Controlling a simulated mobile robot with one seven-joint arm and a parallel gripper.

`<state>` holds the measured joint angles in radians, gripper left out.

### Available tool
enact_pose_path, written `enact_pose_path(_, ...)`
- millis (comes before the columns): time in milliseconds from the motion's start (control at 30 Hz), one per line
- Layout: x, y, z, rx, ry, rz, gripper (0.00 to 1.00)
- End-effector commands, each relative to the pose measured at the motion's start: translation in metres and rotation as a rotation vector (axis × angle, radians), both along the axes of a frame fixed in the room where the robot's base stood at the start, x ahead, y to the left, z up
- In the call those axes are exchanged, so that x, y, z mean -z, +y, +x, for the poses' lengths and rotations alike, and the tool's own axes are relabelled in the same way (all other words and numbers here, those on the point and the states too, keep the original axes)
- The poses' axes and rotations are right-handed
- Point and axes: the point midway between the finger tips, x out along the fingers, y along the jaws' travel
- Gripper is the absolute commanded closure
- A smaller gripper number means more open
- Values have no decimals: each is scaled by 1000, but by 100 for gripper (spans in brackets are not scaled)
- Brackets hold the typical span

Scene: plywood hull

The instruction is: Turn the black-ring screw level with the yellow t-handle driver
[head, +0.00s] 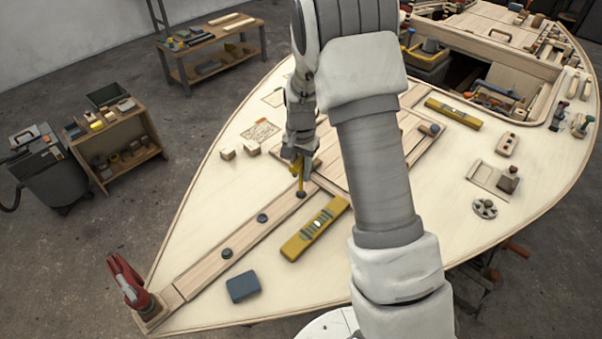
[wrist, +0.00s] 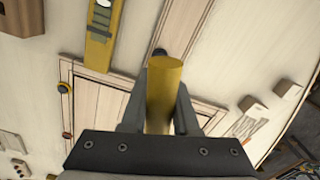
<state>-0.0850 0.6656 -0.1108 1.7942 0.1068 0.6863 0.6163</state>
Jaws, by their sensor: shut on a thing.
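My gripper (head: 299,158) is shut on the yellow t-handle driver (head: 300,178). In the wrist view the driver's yellow handle (wrist: 165,85) sits between both fingers. The driver stands nearly upright over the plank's upper end. Its lower end is at a dark screw (head: 301,194), which looks like the black-ring one. I cannot tell whether the tip is seated or whether the screw is level. In the wrist view, a dark round piece (wrist: 158,51) shows just past the handle, partly hidden by it.
Two more screws sit along the plank (head: 200,272): a bluish one (head: 262,218) and a greenish one (head: 227,254). A yellow spirit level (head: 315,228) lies right of the plank. Small wooden blocks (head: 251,148) lie left of my gripper. A blue-grey box (head: 242,286) lies nearer.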

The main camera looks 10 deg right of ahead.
Motion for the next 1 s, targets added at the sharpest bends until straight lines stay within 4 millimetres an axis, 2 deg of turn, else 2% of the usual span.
enact_pose_path(300,0,0,0,-441,-1,1,100)
enact_pose_path(500,-1,0,0,-671,0,0,100)
enact_pose_path(633,0,0,0,-724,0,0,100)
enact_pose_path(1000,0,0,0,-723,0,0,100)
